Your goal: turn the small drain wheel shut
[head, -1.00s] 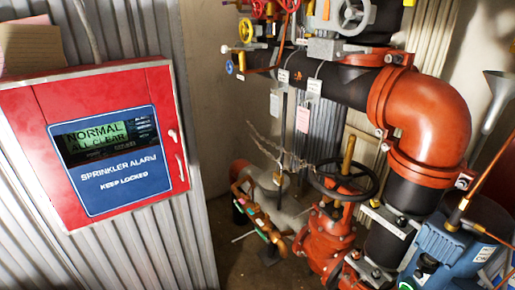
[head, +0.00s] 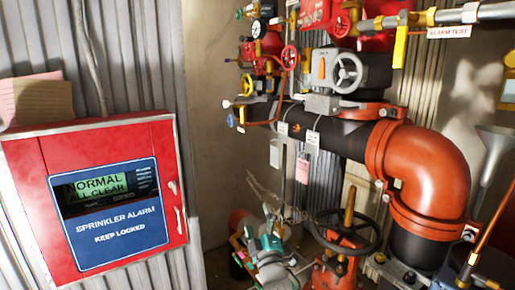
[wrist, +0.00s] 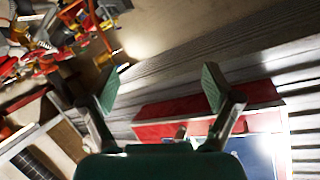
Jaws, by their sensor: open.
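Several handwheels show in the head view, and I cannot tell which is the small drain wheel. A small red wheel (head: 290,57) is at the upper middle. A grey spoked wheel (head: 347,72) is right of it, and a small blue wheel (head: 231,120) is lower left. A larger black wheel (head: 345,231) sits on a red valve low down. My gripper (wrist: 162,88) is open and empty in the wrist view, apart from the blurred pipework at upper left. A teal shape (head: 270,246) low in the head view may be part of it; I cannot be sure.
A red sprinkler alarm cabinet (head: 22,165) hangs on corrugated metal at left; the wrist view shows its red edge (wrist: 160,130) beyond the fingers. A thick orange pipe elbow (head: 430,165) and a grey funnel (head: 492,145) are at right. Bare wall (head: 212,130) lies between cabinet and pipes.

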